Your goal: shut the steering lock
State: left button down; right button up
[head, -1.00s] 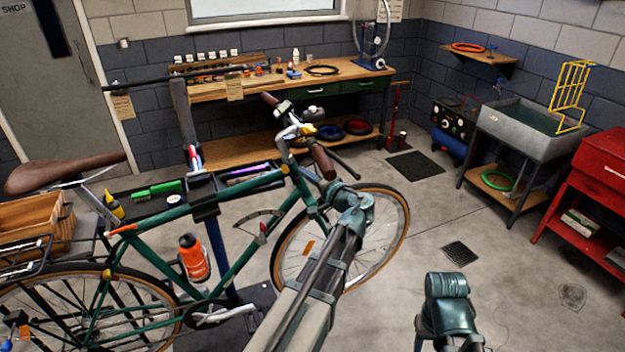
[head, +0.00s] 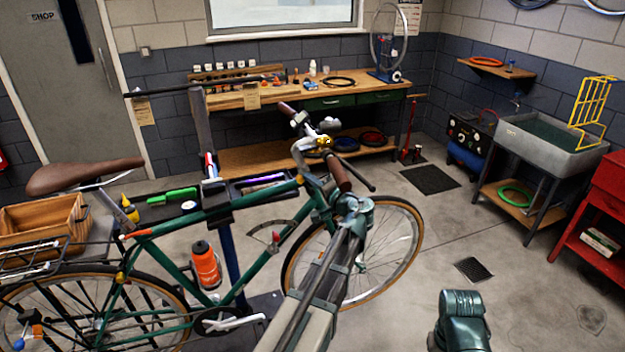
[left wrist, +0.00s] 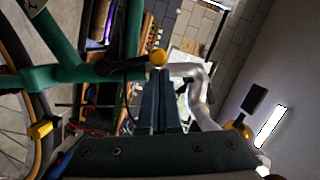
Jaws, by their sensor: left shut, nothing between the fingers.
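The green bike (head: 262,252) stands clamped in a work stand. In the left wrist view, a black lever (left wrist: 128,67) with a round yellow end (left wrist: 158,57) lies along the green frame tube, beside the silver stem (left wrist: 196,82); it looks like the steering lock. My left gripper (left wrist: 167,82) is shut and empty, its fingertips just below the yellow end; I cannot tell whether they touch. In the head view my left gripper (head: 322,186) is by the bike's head tube, partly hidden by my arm. My right gripper is out of view.
The handlebar's brown grip (head: 338,170) and the front wheel (head: 395,250) are close to my left arm. A tool tray (head: 240,196) sits behind the frame. The workbench (head: 290,100) is at the back.

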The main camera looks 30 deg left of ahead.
pick_arm(q)
jog(key=shift+s+a+f+n, duration=0.1)
jog(key=shift+s+a+n, duration=0.2)
jog(key=shift+n, duration=0.1)
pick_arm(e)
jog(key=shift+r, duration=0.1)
pick_arm(q)
jog(key=shift+s+a+f+n, duration=0.15)
jog(key=shift+s+a+n, duration=0.1)
jog(key=shift+s+n, duration=0.3)
jog(key=f+n, duration=0.1)
jog(key=s+a+f+n+h, duration=0.1)
jog(key=n, duration=0.1)
jog(key=s+a+n+h, duration=0.1)
jog(key=n, duration=0.1)
jog(key=shift+s+a+f+t+b, duration=0.15)
jog(key=shift+s+f+t+b, duration=0.05)
jog(key=shift+f+t+b, duration=0.2)
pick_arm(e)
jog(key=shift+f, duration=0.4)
